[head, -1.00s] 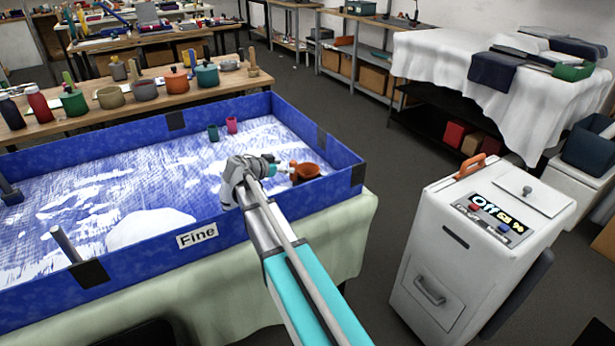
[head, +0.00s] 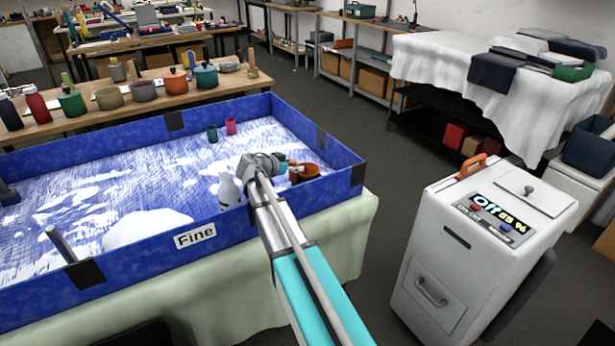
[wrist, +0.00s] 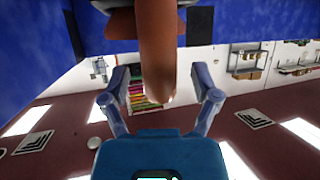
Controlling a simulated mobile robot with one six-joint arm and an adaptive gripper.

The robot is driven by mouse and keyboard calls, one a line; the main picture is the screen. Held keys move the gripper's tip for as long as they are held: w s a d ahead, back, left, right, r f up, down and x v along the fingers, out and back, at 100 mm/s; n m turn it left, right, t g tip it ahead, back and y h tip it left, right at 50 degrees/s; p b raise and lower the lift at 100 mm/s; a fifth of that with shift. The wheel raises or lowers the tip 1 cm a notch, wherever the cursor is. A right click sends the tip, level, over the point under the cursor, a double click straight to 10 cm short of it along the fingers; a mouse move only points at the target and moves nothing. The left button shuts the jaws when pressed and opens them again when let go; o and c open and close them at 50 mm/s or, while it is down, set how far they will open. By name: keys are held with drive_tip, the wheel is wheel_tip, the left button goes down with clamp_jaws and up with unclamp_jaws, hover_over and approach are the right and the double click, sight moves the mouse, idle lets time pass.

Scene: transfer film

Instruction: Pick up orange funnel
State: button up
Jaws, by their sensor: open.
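The orange funnel (head: 305,172) lies in the right front corner of the blue-walled tray (head: 340,172), partly hidden by my wrist in the head view. My gripper (head: 281,168) is right beside it on its left. In the wrist view the funnel's narrow orange stem (wrist: 157,50) reaches down between the two spread fingers of my gripper (wrist: 158,74). The fingers are open, with a visible gap on either side of the stem. The funnel's wide part is mostly cut off at the top of the wrist view.
The tray's right wall (head: 318,140) and front wall labelled "Fine" (head: 195,235) are close to the funnel. A pale conical object (head: 229,190) stands left of my wrist. A dark green cup (head: 212,133) and a pink cup (head: 231,126) stand near the back wall.

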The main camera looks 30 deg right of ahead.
clamp_jaws()
drive_tip(key=shift+r, duration=0.2)
idle(0.5)
wheel_tip(320, 180, up, 10)
drive_tip(key=p, duration=1)
drive_tip(key=shift+f, duration=0.2)
drive_tip(key=shift+r, duration=0.1)
idle(0.3)
wheel_tip(320, 180, up, 23)
drive_tip(key=p, duration=2.2)
drive_tip(key=shift+f+p, duration=0.2)
drive_tip(key=shift+p, duration=0.2)
